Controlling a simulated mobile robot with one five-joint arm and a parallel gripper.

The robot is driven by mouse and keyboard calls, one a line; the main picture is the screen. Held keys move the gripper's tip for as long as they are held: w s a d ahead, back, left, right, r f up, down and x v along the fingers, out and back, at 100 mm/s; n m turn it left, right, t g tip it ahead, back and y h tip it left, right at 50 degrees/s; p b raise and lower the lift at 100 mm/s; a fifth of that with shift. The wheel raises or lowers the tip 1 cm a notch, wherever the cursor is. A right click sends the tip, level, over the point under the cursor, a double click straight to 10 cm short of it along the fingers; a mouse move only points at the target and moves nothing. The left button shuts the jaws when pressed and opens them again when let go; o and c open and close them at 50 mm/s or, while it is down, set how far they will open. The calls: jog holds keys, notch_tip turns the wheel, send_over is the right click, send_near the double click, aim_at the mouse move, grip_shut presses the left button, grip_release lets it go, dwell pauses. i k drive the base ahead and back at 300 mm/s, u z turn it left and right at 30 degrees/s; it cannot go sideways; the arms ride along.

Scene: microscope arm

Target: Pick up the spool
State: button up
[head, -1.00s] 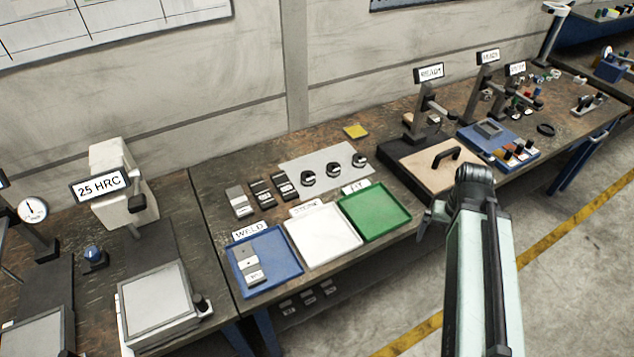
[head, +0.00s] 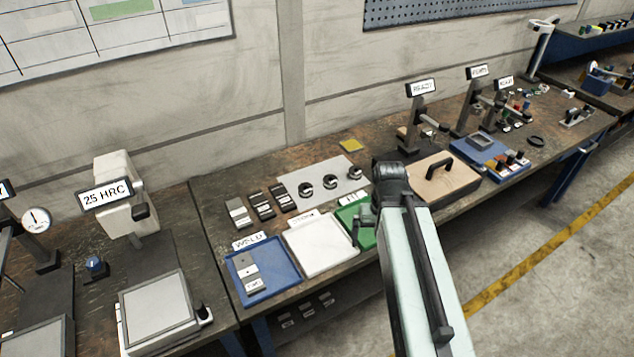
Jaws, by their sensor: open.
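I cannot pick out the spool for certain. Small coloured pieces (head: 524,107), some red and green, stand at the back right of the bench and are too small to tell apart. My gripper (head: 358,228) shows partly at the left of my arm, over the green tray (head: 368,243). It is open, and no object shows between its fingers. My arm hides part of it. It is far to the left of the coloured pieces.
A blue tray (head: 285,287) holding grey blocks and an empty white tray (head: 318,262) line the front edge. Three black rings (head: 330,182) lie on a grey mat. A wooden-topped case (head: 428,183) with a black handle and sign stands (head: 420,88) are to the right.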

aim_at(330, 180)
jog(key=u, duration=0.2)
jog(key=i, duration=0.95)
jog(key=k, duration=0.5)
jog(key=u, duration=2.2)
jog(key=k, duration=1.05)
jog(key=z, duration=0.7)
jog(key=i, duration=1)
jog(key=z, duration=0.05)
